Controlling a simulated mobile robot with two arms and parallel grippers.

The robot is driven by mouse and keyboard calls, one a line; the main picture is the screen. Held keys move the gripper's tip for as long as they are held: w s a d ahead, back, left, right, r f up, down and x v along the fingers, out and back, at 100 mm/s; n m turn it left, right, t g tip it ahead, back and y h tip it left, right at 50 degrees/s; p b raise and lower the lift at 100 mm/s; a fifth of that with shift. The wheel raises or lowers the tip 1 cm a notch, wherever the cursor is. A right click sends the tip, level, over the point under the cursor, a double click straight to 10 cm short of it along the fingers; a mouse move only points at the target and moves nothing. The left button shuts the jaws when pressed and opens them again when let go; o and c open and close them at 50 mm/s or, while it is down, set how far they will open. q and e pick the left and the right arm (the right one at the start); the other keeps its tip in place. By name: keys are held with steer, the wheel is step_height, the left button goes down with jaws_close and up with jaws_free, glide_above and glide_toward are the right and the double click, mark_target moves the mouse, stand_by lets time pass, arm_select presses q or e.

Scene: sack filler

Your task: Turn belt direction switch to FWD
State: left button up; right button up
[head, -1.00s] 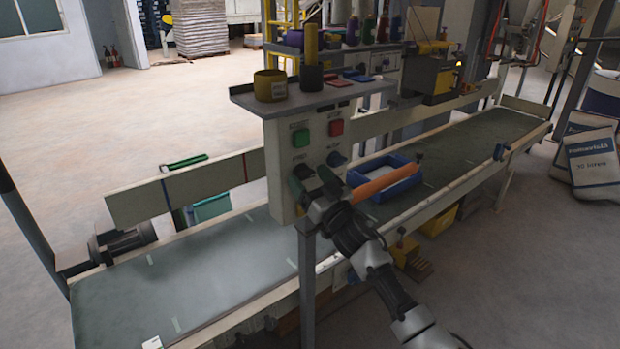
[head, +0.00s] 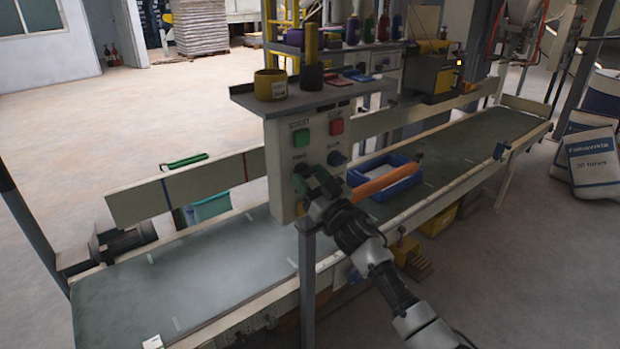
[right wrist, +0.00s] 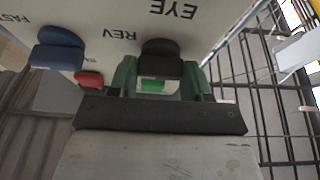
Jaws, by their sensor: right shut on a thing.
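The control panel (head: 283,185) stands over the belt, with a green START button (head: 302,142), a red button (head: 337,127) and a blue knob (head: 337,159). The belt direction switch is a black knob (right wrist: 160,62); REV is printed beside it in the right wrist view. My right gripper (head: 308,180) is at the panel's lower part. In the right wrist view its green fingers (right wrist: 160,78) are either side of the black knob and shut on it. In the head view the gripper partly hides the knob. The FWD mark is not readable. My left gripper is not in view.
The blue knob (right wrist: 58,50) and a red button (right wrist: 88,78) sit close to the gripper. A blue tray (head: 405,163) lies on the belt (head: 200,275) to the right. The belt's left part is mostly clear.

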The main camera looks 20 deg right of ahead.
steer(key=n+g+y, duration=0.1)
steer(key=n, duration=0.2)
steer(key=n+g+y+p, duration=0.1)
steer(key=n+y, duration=0.1)
steer(key=n, duration=0.2)
steer(key=shift+d+r, duration=0.1)
steer(key=n+g+p, duration=0.1)
steer(key=n, duration=0.2)
steer(key=n+g+y+p, duration=0.1)
steer(key=n, duration=0.2)
steer(key=shift+r, duration=0.1)
steer(key=n+g+p, duration=0.1)
steer(key=n, duration=0.2)
steer(key=n+g+p, duration=0.1)
steer(key=n, duration=0.1)
steer(key=shift+n+g+p, duration=0.3)
steer(key=shift+n+p, duration=0.05)
steer(key=shift+n, duration=0.05)
steer(key=shift+n+g+p, duration=0.4)
steer(key=shift+n+p, duration=0.35)
steer(key=shift+n, duration=0.45)
steer(key=o, duration=0.9)
steer(key=shift+d, duration=0.1)
